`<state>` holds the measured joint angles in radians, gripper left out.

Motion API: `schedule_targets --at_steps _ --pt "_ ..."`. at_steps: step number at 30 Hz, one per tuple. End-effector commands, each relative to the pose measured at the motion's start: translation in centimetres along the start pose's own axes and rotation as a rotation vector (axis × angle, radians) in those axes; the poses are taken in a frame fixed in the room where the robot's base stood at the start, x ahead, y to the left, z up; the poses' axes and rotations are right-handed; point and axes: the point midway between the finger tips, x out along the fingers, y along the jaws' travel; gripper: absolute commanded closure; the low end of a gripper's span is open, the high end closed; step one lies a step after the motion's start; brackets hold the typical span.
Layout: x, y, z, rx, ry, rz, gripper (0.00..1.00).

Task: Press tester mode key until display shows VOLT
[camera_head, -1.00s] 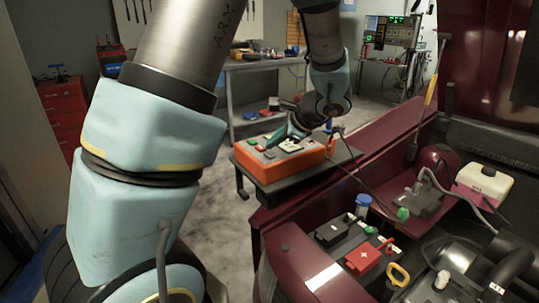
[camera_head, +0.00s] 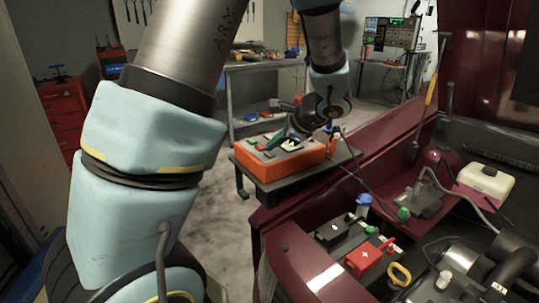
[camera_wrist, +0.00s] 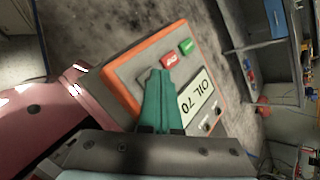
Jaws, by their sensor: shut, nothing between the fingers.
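The tester is an orange box (camera_head: 275,169) with a grey top, on a dark stand. I cannot tell whether the tips touch the top. The fingers hide part of the panel. The head view shows my gripper (camera_head: 272,146) from the side.
The dark stand (camera_head: 310,176) rests by the maroon car body (camera_head: 385,150). The engine bay holds a battery with a red cover (camera_head: 362,258) and a white reservoir (camera_head: 485,184). Cables run right of the tester. A workbench (camera_head: 265,66) stands behind, with open floor (camera_head: 222,210) to the left.

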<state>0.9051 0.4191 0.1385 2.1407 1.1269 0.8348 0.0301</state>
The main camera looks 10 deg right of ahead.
Motion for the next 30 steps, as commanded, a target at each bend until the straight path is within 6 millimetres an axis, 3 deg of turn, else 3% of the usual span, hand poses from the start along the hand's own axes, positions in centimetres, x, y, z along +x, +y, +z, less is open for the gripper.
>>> schedule_targets --at_steps 30 --pt "0.52 0.39 -0.38 0.0 0.0 0.0 1.0"
